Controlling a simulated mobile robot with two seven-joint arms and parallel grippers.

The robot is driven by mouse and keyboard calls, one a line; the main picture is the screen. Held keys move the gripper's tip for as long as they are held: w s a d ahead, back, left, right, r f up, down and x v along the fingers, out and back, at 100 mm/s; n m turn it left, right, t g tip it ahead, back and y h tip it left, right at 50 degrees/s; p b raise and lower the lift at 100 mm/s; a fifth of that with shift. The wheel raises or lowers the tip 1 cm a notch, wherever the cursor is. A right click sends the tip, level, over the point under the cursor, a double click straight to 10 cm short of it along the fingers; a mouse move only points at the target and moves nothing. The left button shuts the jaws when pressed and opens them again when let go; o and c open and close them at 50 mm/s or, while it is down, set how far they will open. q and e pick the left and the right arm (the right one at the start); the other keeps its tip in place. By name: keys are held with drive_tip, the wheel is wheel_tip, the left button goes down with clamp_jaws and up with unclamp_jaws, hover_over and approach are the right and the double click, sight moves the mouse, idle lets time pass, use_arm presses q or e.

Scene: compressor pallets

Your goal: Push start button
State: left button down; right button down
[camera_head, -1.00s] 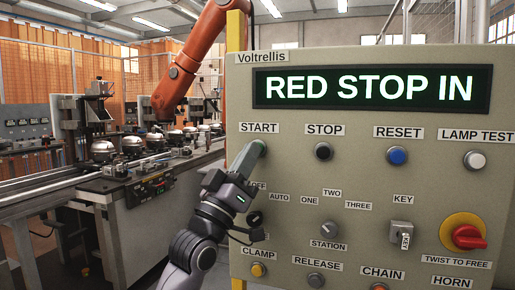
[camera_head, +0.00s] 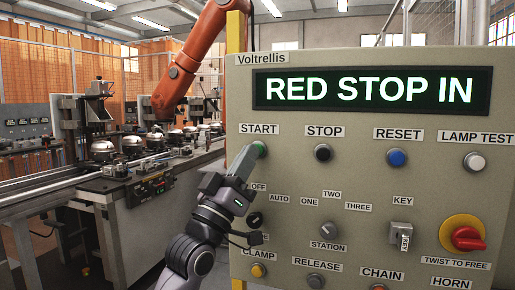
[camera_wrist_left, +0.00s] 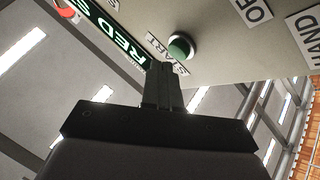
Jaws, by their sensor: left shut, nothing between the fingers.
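The green start button (camera_head: 261,149) is on the control panel below the START label. In the left wrist view the closed fingertips (camera_wrist_left: 164,68) are close below the button, with a small gap visible. The panel display (camera_head: 370,88) reads RED STOP IN. My right gripper is out of view.
The panel also has a black stop button (camera_head: 323,152), a blue reset button (camera_head: 397,156), a white lamp test button (camera_head: 474,161) and a red twist-to-free knob (camera_head: 468,238) on a yellow base. An orange robot arm (camera_head: 190,60) and a conveyor line stand at the left.

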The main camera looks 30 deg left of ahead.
use_arm(q)
drive_tip(key=shift+s, duration=0.2)
drive_tip(key=shift+s+y, duration=0.1)
drive_tip(key=shift+y, duration=0.2)
drive_tip(key=s, duration=0.2)
drive_tip(key=s+d+p, duration=0.1)
drive_tip(key=s, duration=0.2)
drive_tip(key=shift+s+d, duration=0.25)
drive_tip(key=shift+s, duration=0.05)
idle(0.7)
